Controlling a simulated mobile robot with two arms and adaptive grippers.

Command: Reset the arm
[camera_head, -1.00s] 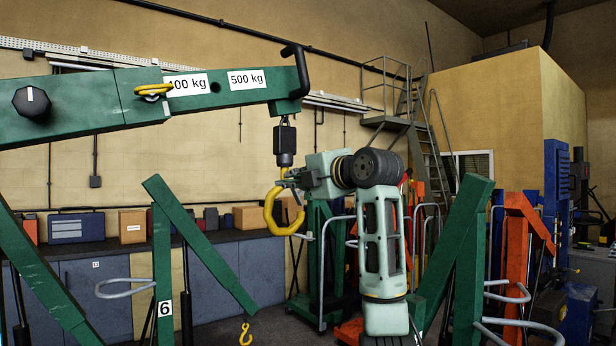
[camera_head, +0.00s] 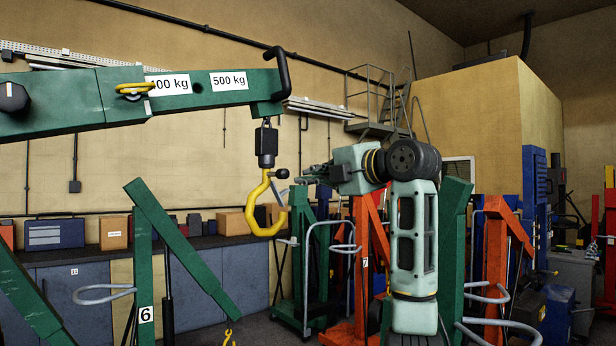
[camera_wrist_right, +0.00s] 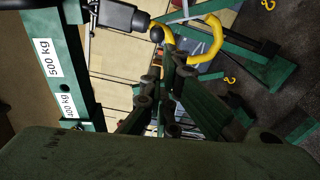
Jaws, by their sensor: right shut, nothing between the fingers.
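The green crane arm (camera_head: 110,95) runs from the left, marked 400 kg and 500 kg, with a black handle (camera_head: 282,70) at its end. A yellow ringed pin (camera_head: 134,89) sits in its side and a black knob (camera_head: 13,97) is at far left. A yellow hook (camera_head: 262,208) hangs from a black block under the tip. My right gripper (camera_head: 308,173) is shut and empty, just right of the hook and apart from it. In the right wrist view the hook (camera_wrist_right: 213,42) shows beyond the fingers (camera_wrist_right: 165,85). My left gripper is not in view.
Other green and orange cranes (camera_head: 366,265) stand behind and right of my arm. A green frame marked 6 (camera_head: 143,270) stands at lower left. A grey workbench (camera_head: 95,290) with boxes lines the back wall. Stairs (camera_head: 395,105) rise behind.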

